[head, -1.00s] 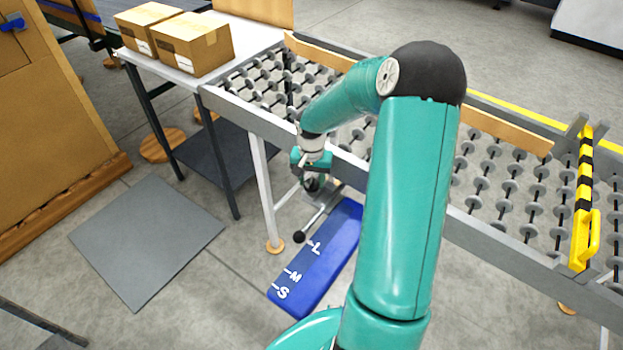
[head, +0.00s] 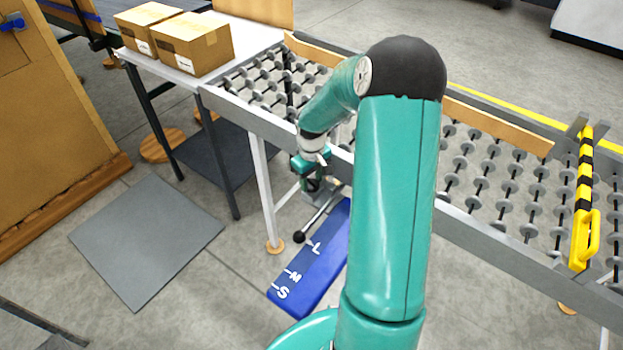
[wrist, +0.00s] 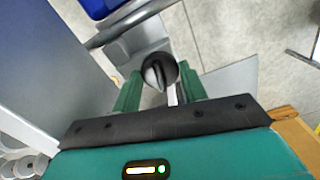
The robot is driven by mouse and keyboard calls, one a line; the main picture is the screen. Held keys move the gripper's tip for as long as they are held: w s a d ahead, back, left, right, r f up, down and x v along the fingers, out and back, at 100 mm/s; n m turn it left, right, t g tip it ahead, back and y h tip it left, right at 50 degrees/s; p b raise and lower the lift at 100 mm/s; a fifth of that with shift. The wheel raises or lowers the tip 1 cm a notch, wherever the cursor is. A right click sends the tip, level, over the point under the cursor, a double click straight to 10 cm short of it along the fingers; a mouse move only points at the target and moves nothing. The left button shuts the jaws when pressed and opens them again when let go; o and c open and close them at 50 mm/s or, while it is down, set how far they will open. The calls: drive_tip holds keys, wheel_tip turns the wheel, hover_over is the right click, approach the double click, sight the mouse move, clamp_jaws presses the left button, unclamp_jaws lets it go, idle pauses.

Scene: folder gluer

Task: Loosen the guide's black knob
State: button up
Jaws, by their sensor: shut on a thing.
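The black knob (wrist: 158,72) shows in the wrist view as a round dark cap with a ridge across it, between the tips of my two green fingers. My gripper (wrist: 160,82) is shut on it. In the head view my gripper (head: 314,180) is at the conveyor's near side, above the upper end of the blue plate, and hides the knob. The blue plate (head: 318,265) carries white S, M and L marks.
The roller conveyor (head: 478,170) runs behind my arm, with a yellow-black handle (head: 585,200) at right. A table (head: 190,72) with two cartons (head: 193,45) stands at upper left. A grey floor mat (head: 147,240) lies at left. The floor between is clear.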

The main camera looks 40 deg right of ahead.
sight(311, 181)
drive_tip(key=shift+n, duration=1.3)
drive_tip(key=o, duration=1)
drive_tip(key=shift+c, duration=0.2)
drive_tip(key=shift+r, duration=0.15)
wheel_tip(311, 181, up, 14)
drive_tip(key=shift+f, duration=0.2)
